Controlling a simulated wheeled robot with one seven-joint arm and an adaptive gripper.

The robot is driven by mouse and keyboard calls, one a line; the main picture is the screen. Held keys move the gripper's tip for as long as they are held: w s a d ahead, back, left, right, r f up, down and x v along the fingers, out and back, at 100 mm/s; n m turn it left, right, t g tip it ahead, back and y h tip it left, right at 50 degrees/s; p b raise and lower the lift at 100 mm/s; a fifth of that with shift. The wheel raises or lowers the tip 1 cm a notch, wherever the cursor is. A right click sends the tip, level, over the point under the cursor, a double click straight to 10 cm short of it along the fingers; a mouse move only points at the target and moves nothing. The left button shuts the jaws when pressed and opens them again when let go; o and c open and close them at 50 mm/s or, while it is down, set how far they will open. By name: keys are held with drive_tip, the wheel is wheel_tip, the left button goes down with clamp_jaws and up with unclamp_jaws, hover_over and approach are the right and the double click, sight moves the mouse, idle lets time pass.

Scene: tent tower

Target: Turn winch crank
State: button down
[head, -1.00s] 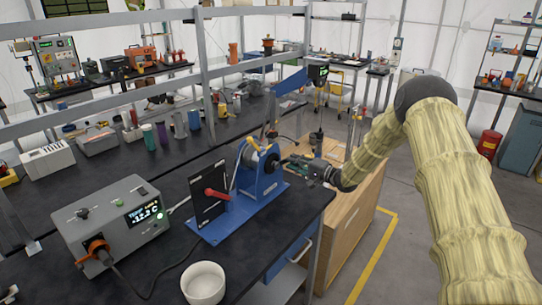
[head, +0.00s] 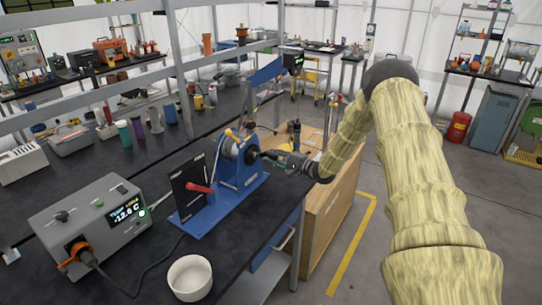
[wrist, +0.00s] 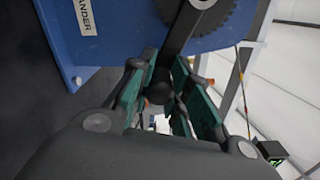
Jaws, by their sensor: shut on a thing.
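The black crank arm (wrist: 184,28) comes down to a dark round knob. My gripper (wrist: 164,88) has its green pads on either side of this knob and is shut on the crank. In the head view, my gripper (head: 285,161) is at the winch's right side; its fingertips are small there.
A grey box with a lit display (head: 95,225) stands left of the winch, its cable running along the bench. A white bowl (head: 190,278) is at the front. A wooden cabinet (head: 325,215) stands below my arm. Metal shelf rails cross behind the winch.

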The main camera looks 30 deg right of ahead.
drive_tip(key=shift+w+r, duration=0.2)
drive_tip(key=c, duration=1.5)
unclamp_jaws()
drive_tip(key=shift+c, duration=0.2)
drive_tip(key=shift+o, duration=1.3)
drive_tip(key=shift+w+a, duration=0.1)
drive_tip(key=shift+w+f, duration=0.1)
drive_tip(key=shift+f, duration=0.15)
drive_tip(key=shift+s, duration=0.2)
drive_tip(key=shift+s+d, duration=0.35)
drive_tip(key=shift+s, duration=0.1)
drive_tip(key=v, duration=1.1)
